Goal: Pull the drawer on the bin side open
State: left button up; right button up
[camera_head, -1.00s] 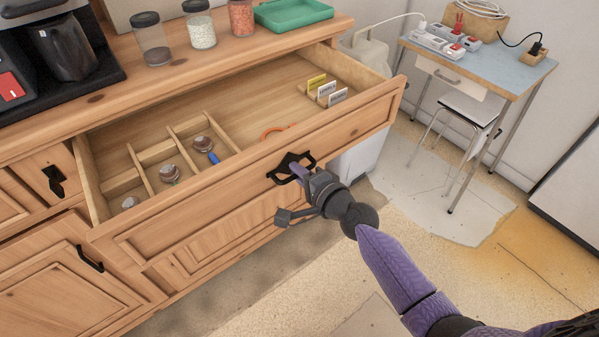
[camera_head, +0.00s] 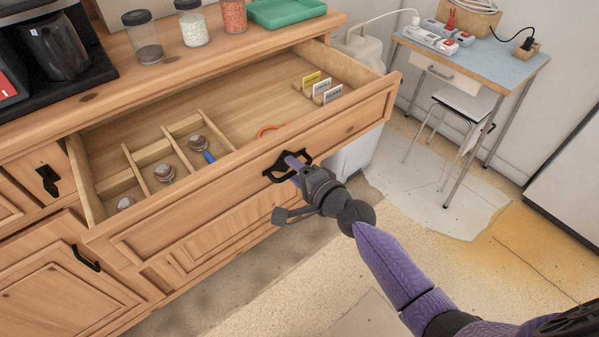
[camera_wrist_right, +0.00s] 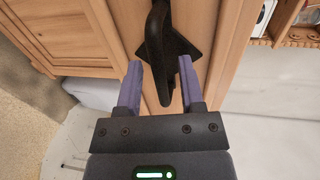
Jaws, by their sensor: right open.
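The drawer (camera_head: 330,135) on the bin side is pulled well out of the wooden dresser, and its inside shows. Its black handle (camera_head: 268,176) sits at the middle of the front panel. My right gripper (camera_head: 291,163) is at the handle with its jaws open. In the right wrist view the two purple fingers (camera_wrist_right: 159,88) stand either side of the lower part of the black handle (camera_wrist_right: 165,45), with gaps between. A white bin (camera_head: 352,155) stands partly hidden behind the drawer's right end. My left gripper is not in view.
Dividers, round-topped items, an orange item (camera_head: 271,130) and small cards (camera_head: 322,88) are in the drawer. Jars (camera_head: 192,24), a green tray (camera_head: 287,11) and a coffee machine (camera_head: 55,45) stand on top. A small table (camera_head: 480,58) and stool stand right. Floor in front is clear.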

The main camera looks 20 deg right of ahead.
jog(key=p+v, duration=0.1)
jog(key=v, duration=0.8)
jog(key=shift+s, duration=0.35)
jog(key=shift+d, duration=0.15)
jog(key=s+d+f+n+g+h, duration=0.1)
jog(key=s+f+n+g, duration=0.2)
jog(key=s+f, duration=0.35)
jog(key=s+d+f+n+g+h, duration=0.1)
jog(key=s+f+n+g+h, duration=0.15)
jog(key=f, duration=0.75)
jog(key=s+d+f+n+g+h, duration=0.1)
jog(key=s+f+n+g, duration=0.2)
jog(key=s+f, duration=0.4)
jog(key=s+f+n+g, duration=0.2)
jog(key=s+f+n, duration=0.2)
jog(key=s, duration=0.5)
jog(key=s+a+f+n+g+h, duration=0.1)
jog(key=s+f+n+g, duration=0.2)
jog(key=s, duration=0.6)
notch_tip(320, 180, down, 2)
jog(key=shift+s+a+f+n+g, duration=0.1)
jog(key=shift+s+a+n+g, duration=0.25)
jog(key=shift+n, duration=0.3)
